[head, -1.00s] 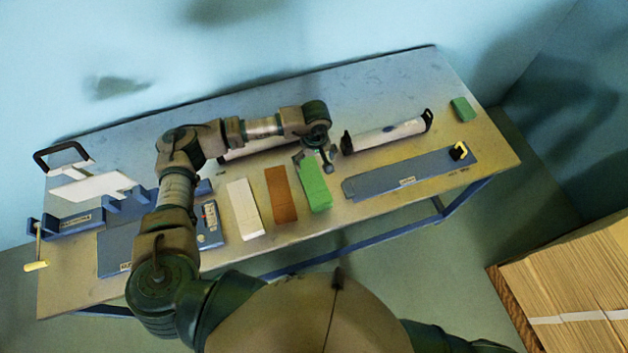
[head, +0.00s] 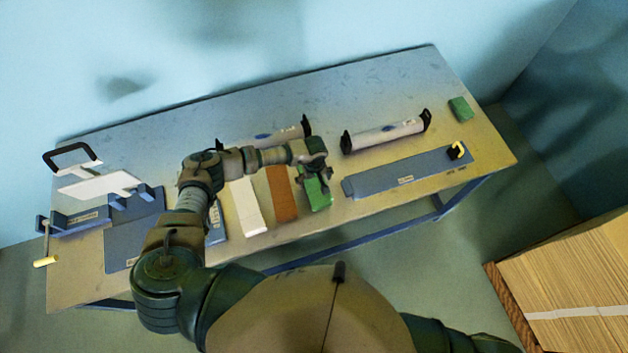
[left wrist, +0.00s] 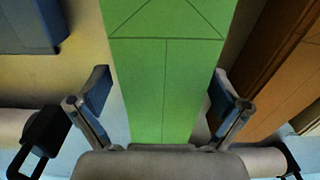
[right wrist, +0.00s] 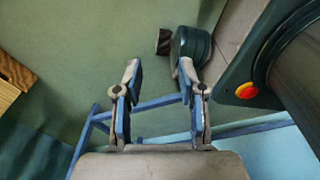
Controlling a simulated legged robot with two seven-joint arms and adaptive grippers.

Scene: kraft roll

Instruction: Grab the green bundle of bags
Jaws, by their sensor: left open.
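The green bundle of bags (head: 318,195) lies on the table near its front edge, to the right of the brown bundle. My left gripper (head: 318,178) is over its far part and hides some of it. In the left wrist view the green bundle (left wrist: 162,60) runs between the two open fingers of the left gripper (left wrist: 158,112), with a gap on each side. I cannot tell how far down the fingers reach. My right gripper (right wrist: 160,95) is open and empty, over the floor in front of the table.
The brown bundle (head: 281,192) and a white bundle (head: 247,207) lie left of the green one. A long blue board (head: 405,176) lies to its right. Two white rolls with black ends lie behind; one roll (head: 385,135) is at the right. A small green block (head: 459,109) is far right.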

